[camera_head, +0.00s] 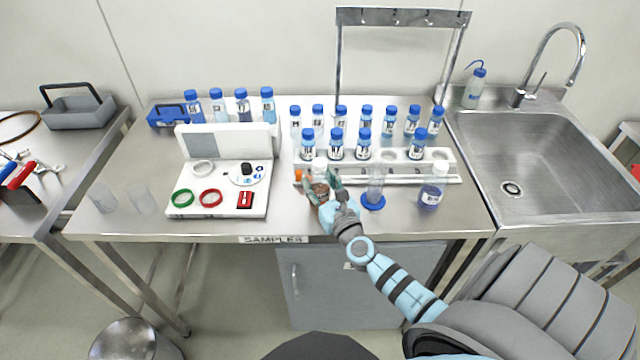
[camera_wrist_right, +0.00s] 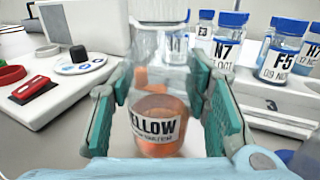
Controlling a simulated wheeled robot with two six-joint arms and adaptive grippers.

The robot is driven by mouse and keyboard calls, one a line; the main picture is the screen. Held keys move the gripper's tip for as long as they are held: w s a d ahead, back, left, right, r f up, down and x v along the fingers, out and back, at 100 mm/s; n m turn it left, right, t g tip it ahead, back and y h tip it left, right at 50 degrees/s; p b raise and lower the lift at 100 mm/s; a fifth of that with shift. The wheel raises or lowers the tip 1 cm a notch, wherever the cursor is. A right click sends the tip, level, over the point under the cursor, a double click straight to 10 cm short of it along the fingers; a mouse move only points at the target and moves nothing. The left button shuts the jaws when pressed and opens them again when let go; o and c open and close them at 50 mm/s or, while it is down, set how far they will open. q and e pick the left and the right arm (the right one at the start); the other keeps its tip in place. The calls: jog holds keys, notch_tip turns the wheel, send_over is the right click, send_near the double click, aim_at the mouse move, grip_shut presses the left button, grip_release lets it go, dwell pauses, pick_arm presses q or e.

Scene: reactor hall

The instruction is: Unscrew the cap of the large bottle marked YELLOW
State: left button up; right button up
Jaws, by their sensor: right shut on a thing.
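The large bottle marked YELLOW (camera_wrist_right: 155,128) stands upright near the front of the steel bench, with orange liquid low in its clear body. Its white cap (camera_head: 320,164) is on top in the head view. My right gripper (camera_head: 328,187) is shut on the bottle, one finger on each side of its body, and partly hides it in the head view. In the right wrist view the gripper's teal-padded fingers (camera_wrist_right: 170,98) flank the bottle, and the label faces the camera. My left gripper is not in view.
A clear cylinder on a blue base (camera_head: 373,203) and a white-capped bottle of blue liquid (camera_head: 432,188) stand to the right. A white rack (camera_head: 440,158) with several blue-capped bottles is behind. A white instrument (camera_head: 230,205) is left; a sink (camera_head: 540,165) is far right.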

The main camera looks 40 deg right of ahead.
aim_at(320, 163)
notch_tip(320, 163, up, 9)
jog(key=p, duration=0.8)
jog(key=shift+s+r+b, duration=0.1)
jog(key=shift+r+b, duration=0.25)
jog(key=shift+r, duration=0.2)
jog(key=o, duration=0.4)
jog(key=shift+f, duration=0.1)
grip_shut()
